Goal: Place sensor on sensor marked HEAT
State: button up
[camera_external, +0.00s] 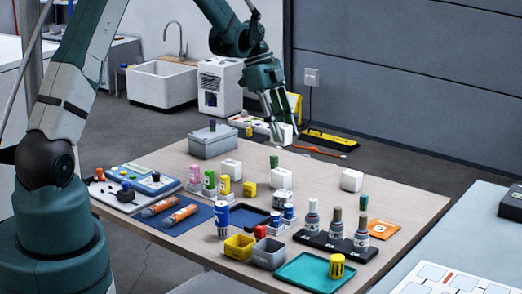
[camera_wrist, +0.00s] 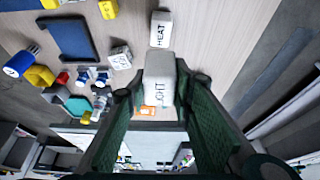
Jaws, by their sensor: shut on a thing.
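My gripper (camera_external: 280,128) is shut on a white block-shaped sensor (camera_wrist: 160,80), held in the air above the far side of the table. Its lettering, partly readable in the wrist view, seems to end in "HT". The white sensor marked HEAT (camera_wrist: 161,29) lies on the table, beyond the held sensor in the wrist view and apart from it. In the external view it is probably the white block (camera_external: 231,169) at the back, where its label cannot be read. My fingers (camera_wrist: 160,105) flank the held sensor.
Other white blocks stand at the middle (camera_external: 281,178) and right (camera_external: 351,180) of the table. Nearby are a yellow block (camera_external: 249,189), a grey box (camera_external: 212,141), a dark blue tray (camera_wrist: 68,40) and several bottles. The back right tabletop is mostly clear.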

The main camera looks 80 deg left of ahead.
jog(key=shift+f, duration=2.45)
jog(key=shift+f+b, duration=0.45)
jog(key=shift+f, duration=1.4)
jog(key=shift+f, duration=0.2)
jog(key=o, duration=0.9)
jog(key=shift+r, duration=0.15)
jog(key=shift+r, duration=0.1)
jog(key=p+v, duration=0.1)
jog(key=v, duration=1.1)
